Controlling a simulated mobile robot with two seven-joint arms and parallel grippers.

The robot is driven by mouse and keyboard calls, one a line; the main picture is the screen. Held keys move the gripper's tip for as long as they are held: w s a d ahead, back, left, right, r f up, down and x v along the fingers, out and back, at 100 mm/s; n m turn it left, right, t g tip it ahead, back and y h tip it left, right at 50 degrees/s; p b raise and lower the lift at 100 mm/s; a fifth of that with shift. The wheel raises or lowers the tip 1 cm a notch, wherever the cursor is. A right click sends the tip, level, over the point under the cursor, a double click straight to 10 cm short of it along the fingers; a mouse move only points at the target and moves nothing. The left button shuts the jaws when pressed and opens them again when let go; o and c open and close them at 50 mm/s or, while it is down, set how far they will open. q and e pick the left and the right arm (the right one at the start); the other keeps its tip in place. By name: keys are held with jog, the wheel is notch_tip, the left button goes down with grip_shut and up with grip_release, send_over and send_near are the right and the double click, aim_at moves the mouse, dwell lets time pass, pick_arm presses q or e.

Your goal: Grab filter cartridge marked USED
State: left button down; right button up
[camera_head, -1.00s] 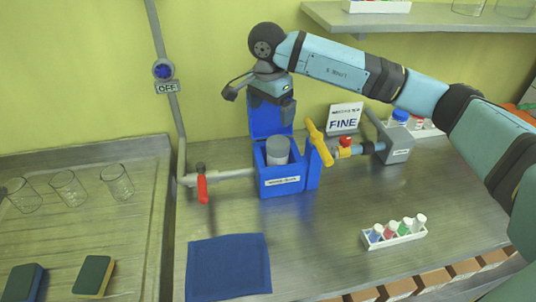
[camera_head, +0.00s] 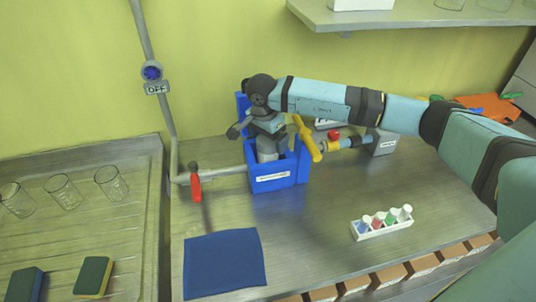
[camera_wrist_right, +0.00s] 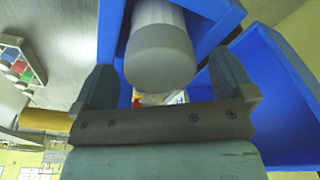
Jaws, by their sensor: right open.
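The filter cartridge (camera_wrist_right: 160,45) is a grey-white cylinder standing in the open blue housing (camera_head: 270,179). In the head view only part of the cartridge (camera_head: 267,157) shows below my gripper. No USED mark can be read on it. My right gripper (camera_wrist_right: 165,85) is open, with its two fingers on either side of the cartridge's grey end in the wrist view. I cannot tell whether the fingers touch it. In the head view the right gripper (camera_head: 268,142) reaches down into the housing from above. My left gripper is not in view.
A yellow handle (camera_head: 307,138) stands close to the housing's right side. A red-handled valve (camera_head: 196,184) is on the pipe at left. A white vial rack (camera_head: 382,224) and a blue cloth (camera_head: 224,263) lie in front. The metal counter between them is clear.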

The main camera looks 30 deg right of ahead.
jog(key=shift+f, duration=0.6)
jog(key=shift+d, duration=0.1)
jog(key=c, duration=1.3)
jog(key=shift+r, duration=0.1)
jog(key=shift+c, duration=0.2)
